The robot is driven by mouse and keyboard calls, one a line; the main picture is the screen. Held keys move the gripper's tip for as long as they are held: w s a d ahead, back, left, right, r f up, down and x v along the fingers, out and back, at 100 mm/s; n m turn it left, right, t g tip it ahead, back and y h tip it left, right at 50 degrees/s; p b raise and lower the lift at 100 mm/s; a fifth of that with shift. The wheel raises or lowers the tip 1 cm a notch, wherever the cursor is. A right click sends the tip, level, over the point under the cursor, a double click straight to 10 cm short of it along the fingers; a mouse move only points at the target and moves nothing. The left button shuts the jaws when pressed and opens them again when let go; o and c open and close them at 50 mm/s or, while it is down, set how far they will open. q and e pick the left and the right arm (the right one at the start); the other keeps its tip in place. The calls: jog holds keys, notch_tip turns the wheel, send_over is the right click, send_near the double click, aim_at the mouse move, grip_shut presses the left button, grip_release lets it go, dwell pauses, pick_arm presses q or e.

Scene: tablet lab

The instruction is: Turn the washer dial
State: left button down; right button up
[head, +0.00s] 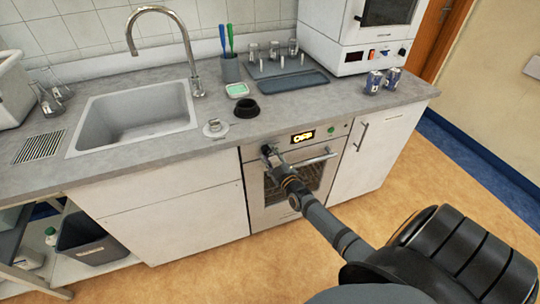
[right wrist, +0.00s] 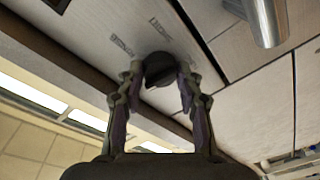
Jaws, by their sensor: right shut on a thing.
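The washer (head: 258,193) is a built-in front under the counter with a glass door, a lit display (head: 303,137) and a bar handle. Its dial shows in the right wrist view (right wrist: 160,68) as a dark round knob with a ridge, on a pale panel with small printed marks. My right gripper (head: 268,152) is at the left part of the washer's control panel. In the right wrist view its two fingers (right wrist: 158,85) are shut on the dial, one on each side. In the head view the gripper hides the dial. My left gripper is not in view.
The washer's door handle (head: 315,159) runs just right of my gripper; it shows as a metal bar in the right wrist view (right wrist: 265,22). The floor in front is clear.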

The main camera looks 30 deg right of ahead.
jog(key=m, duration=0.3)
jog(key=shift+f+m, duration=0.1)
jog(key=shift+m, duration=0.2)
jog(key=m, duration=0.4)
jog(key=shift+a+t+h+b, duration=0.1)
jog(key=shift+t+h+b, duration=0.2)
jog(key=shift+t+h, duration=0.1)
jog(key=m+h, duration=0.1)
jog(key=m, duration=0.6)
jog(key=shift+a+f, duration=0.1)
jog(key=m+h, duration=0.1)
jog(key=m, duration=0.6)
jog(key=shift+a, duration=0.1)
jog(key=m+g+h, duration=0.1)
jog(key=m, duration=0.6)
jog(key=o, duration=1.2)
jog(key=shift+w, duration=0.1)
